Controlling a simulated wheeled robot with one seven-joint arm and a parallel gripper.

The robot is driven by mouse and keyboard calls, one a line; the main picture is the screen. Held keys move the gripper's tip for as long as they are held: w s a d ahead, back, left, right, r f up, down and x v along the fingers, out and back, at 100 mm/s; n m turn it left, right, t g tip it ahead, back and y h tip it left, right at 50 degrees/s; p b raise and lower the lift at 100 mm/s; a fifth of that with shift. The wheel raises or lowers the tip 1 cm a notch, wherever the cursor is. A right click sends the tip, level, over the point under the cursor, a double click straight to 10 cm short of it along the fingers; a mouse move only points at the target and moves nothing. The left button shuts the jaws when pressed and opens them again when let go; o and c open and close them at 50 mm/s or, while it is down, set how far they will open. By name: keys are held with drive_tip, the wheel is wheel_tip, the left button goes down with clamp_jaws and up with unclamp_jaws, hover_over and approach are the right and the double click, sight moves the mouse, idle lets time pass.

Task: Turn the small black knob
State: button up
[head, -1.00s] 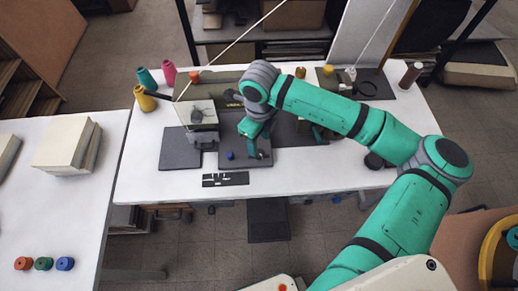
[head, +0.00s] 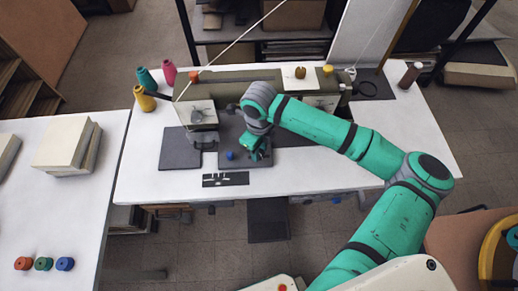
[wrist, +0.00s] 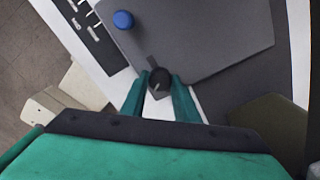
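In the head view my gripper (head: 258,154) is low over the front right of the plate (head: 240,164) and hides the knob.
A blue spool-like piece (head: 230,155) is on the plate left of my gripper; it also shows in the wrist view (wrist: 123,19). A sewing machine (head: 240,87) stands behind. A black strip (head: 225,180) lies in front.

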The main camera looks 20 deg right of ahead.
idle(0.3)
drive_tip(key=shift+o, duration=0.2)
drive_tip(key=n, duration=0.4)
drive_tip(key=shift+d+r, duration=0.1)
drive_tip(key=n, duration=0.9)
drive_tip(key=shift+n, duration=1.8)
drive_tip(key=o, duration=1)
drive_tip(key=shift+o, duration=0.2)
